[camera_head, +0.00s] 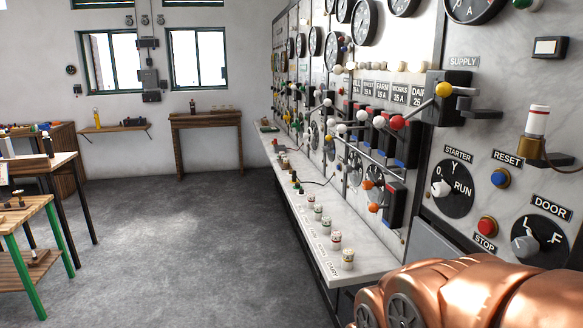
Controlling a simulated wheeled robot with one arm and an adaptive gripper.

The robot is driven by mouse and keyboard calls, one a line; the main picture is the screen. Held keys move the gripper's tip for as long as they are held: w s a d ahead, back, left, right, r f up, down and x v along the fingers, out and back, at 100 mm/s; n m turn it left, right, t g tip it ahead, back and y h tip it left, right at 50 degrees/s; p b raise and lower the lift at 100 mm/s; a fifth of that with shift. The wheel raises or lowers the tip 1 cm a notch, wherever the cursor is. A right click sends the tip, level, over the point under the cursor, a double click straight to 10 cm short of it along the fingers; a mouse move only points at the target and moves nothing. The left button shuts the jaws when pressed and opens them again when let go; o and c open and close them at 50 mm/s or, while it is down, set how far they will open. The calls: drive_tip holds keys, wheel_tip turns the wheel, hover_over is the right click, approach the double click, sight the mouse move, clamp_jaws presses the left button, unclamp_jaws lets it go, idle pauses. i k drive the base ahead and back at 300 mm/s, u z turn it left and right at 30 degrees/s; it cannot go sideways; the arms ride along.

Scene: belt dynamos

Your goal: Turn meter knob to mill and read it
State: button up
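A marble switchboard (480,215) fills the right side, with a row of round dial meters (364,22) along its top, some cut off by the frame edge. Below them sit small circuit labels; the leftmost of the nearby row seems to read MILL (357,87), with FARM and WORKS plates to its right. No knob marked as the meter knob is legible, and I cannot tell which one it is. Nearby rotary knobs are the starter knob (441,188) and the door knob (525,245). The dial readings are too small to read. My gripper is not in view; copper-coloured links of my arm show at lower right.
A pale ledge (313,236) with several small capped posts juts out below the board. Levers with coloured balls stick out from it. A green-legged table (30,210) stands at left; a wooden table (207,120) is at the back wall. The middle floor is clear.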

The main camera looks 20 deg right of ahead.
sight(347, 169)
drive_tip(key=u, duration=0.8)
drive_tip(key=i, duration=0.85)
drive_tip(key=u, duration=0.4)
drive_tip(key=i, duration=1.1)
drive_tip(key=z, duration=0.85)
drive_tip(key=i, duration=0.6)
drive_tip(key=z, duration=0.5)
